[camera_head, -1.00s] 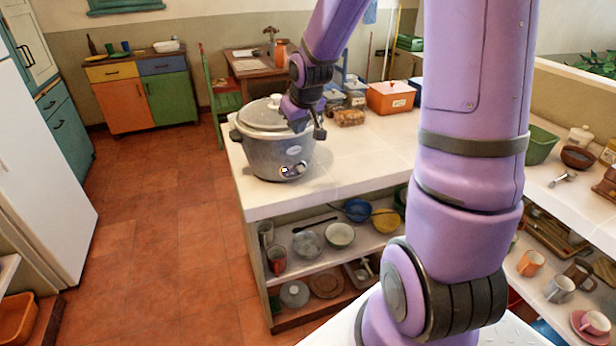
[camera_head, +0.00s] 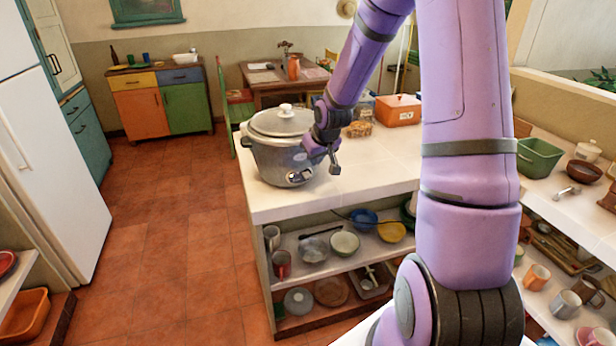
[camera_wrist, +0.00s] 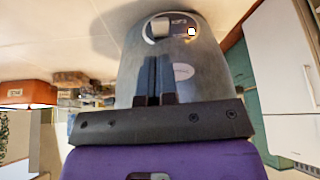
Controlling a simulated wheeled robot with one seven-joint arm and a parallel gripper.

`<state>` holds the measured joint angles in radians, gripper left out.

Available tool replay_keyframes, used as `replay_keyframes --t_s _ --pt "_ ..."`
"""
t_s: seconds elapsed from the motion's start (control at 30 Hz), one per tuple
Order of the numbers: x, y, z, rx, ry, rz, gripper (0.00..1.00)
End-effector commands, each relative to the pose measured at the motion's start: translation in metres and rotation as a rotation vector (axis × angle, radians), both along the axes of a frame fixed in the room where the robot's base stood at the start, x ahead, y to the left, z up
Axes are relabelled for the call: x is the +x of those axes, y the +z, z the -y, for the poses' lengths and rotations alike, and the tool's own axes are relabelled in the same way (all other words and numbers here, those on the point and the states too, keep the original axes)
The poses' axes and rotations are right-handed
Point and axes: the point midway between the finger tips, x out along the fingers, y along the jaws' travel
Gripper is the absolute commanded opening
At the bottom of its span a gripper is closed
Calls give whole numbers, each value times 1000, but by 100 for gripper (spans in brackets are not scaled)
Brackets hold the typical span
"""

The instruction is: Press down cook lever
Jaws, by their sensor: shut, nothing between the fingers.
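A grey rice cooker (camera_head: 270,152) with a lidded top stands upright on the white counter, near its left end. Its front control panel (camera_head: 299,177) is low on the body. The panel also shows in the wrist view (camera_wrist: 172,26), at the top of the picture, with a pale cook lever (camera_wrist: 160,26) in it. My gripper (camera_head: 335,168) is at the cooker's front right side, just right of the panel. In the wrist view, its fingers (camera_wrist: 157,60) are together and empty before the cooker's wall. I cannot tell whether they touch it.
An orange box (camera_head: 398,110) and small packets (camera_head: 359,129) stand behind my gripper on the counter. Open shelves below hold bowls and mugs. The counter right of the cooker is mostly clear. A white fridge (camera_head: 45,150) stands at the left.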

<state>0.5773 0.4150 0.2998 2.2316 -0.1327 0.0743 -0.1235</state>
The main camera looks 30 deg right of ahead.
Motion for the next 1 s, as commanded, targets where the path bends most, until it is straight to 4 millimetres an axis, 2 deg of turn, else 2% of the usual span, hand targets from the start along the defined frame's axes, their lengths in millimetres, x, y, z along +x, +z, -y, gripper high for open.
replay_keyframes --t_s 0.6,1.0 --pt "26 -54 1 1 0 -1 0" --pt "30 -62 2 0 0 0 0"
